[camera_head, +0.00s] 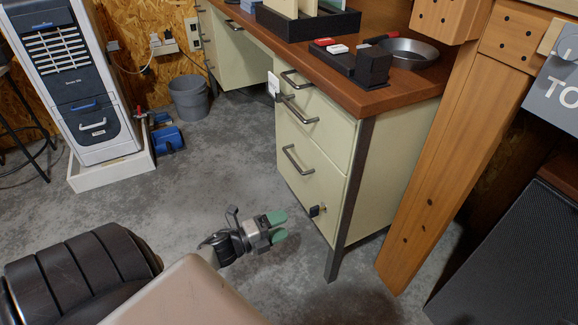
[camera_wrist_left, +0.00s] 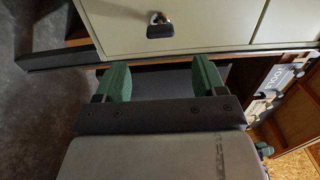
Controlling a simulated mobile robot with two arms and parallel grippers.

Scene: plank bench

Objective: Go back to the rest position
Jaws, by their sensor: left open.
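My left gripper (camera_head: 277,227) is in the lower middle of the head view, with green fingertips held apart. It is open and empty, in front of the lower drawers of a cream desk (camera_head: 400,160). In the left wrist view the two green fingers of the left gripper (camera_wrist_left: 163,80) stand wide apart with nothing between them. A key with a dark tag (camera_head: 317,210) sits in the lock of the desk front; it also shows as a dark tag on a lock in the left wrist view (camera_wrist_left: 160,30). My right gripper is not in view.
The wooden desktop (camera_head: 385,98) holds a black organizer (camera_head: 355,62) and a metal bowl (camera_head: 408,52). A wooden post (camera_head: 440,150) stands right of the desk. A white machine (camera_head: 80,90), grey bucket (camera_head: 188,98) and blue items (camera_head: 167,138) are at left. Concrete floor between is clear.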

